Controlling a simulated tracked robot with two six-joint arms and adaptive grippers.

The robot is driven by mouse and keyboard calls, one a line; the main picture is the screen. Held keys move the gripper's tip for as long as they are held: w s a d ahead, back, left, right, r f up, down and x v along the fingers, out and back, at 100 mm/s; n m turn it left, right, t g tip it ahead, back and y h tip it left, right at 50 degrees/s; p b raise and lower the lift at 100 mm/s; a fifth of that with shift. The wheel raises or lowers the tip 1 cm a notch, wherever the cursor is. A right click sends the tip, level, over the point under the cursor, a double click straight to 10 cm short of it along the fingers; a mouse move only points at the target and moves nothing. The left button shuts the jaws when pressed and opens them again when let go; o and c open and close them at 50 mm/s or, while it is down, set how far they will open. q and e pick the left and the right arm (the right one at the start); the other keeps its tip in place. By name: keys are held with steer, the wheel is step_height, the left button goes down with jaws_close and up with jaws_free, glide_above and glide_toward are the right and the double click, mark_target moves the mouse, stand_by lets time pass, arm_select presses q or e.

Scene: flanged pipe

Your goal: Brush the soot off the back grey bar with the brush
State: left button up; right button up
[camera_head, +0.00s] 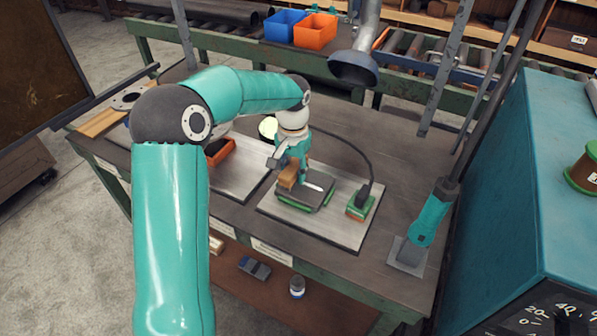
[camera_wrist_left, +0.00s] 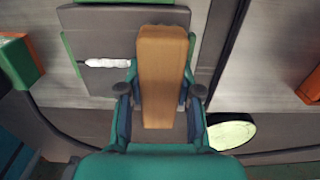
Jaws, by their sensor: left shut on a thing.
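My left gripper (camera_head: 280,163) is shut on a brown, block-shaped brush (camera_head: 289,176). The brush also shows upright in the left wrist view (camera_wrist_left: 161,75), between the two fingers. In the head view the brush is over the left side of a dark grey piece (camera_head: 312,193) with green edges, which lies on a pale metal plate. A white streak (camera_head: 319,187) shows on or beside it, and also left of the brush in the wrist view (camera_wrist_left: 107,62). I cannot tell the back bar from a front one, see clear soot, or tell whether the brush touches. My right gripper is not in view.
A green and orange block (camera_head: 360,205) with a black cable stands right of the grey piece. An orange tray (camera_head: 220,152) is at left. A teal post with a flat foot (camera_head: 407,256) stands at right. A grey funnel-shaped hood (camera_head: 353,69) hangs behind. The bench's back right is clear.

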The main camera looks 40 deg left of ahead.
mark_target(323, 190)
arm_select(q)
steer(key=shift+s+a, duration=0.15)
steer(key=shift+a, duration=0.55)
steer(key=shift+w+d, duration=0.25)
steer(key=shift+d, duration=0.85)
steer(key=shift+w+d, duration=0.3)
steer(key=shift+d, duration=0.9)
steer(key=shift+w+d, duration=0.25)
steer(key=shift+d, duration=1)
steer(key=shift+w+d, duration=0.3)
steer(key=shift+d, duration=0.9)
steer(key=shift+r, duration=0.15)
step_height(323, 190, up, 7)
steer(key=p, duration=0.5)
